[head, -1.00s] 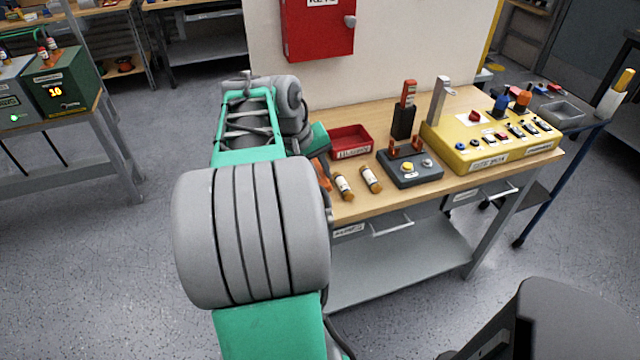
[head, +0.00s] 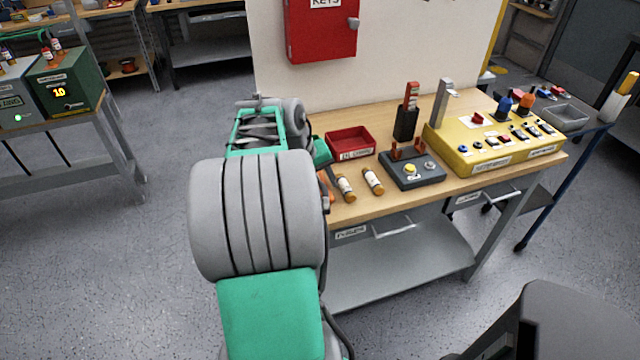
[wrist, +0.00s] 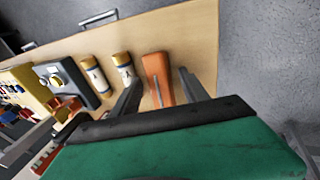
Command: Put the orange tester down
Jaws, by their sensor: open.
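The orange tester (wrist: 157,76) lies on the wooden bench top in the wrist view, near the bench edge. My gripper (wrist: 160,88) is open, with one dark finger on each side of the tester and a visible gap to each. The tester's lower end runs toward the gripper's palm. In the head view only a small orange part of the tester (head: 324,189) shows beside my arm. My arm hides the rest of it, and most of the gripper.
Two amber fuses (head: 345,187) (head: 373,180) lie right of the tester. A red tray (head: 350,143), a grey block with a yellow button (head: 412,169), a black holder (head: 406,124) and a yellow panel (head: 490,150) stand on the bench (head: 370,211).

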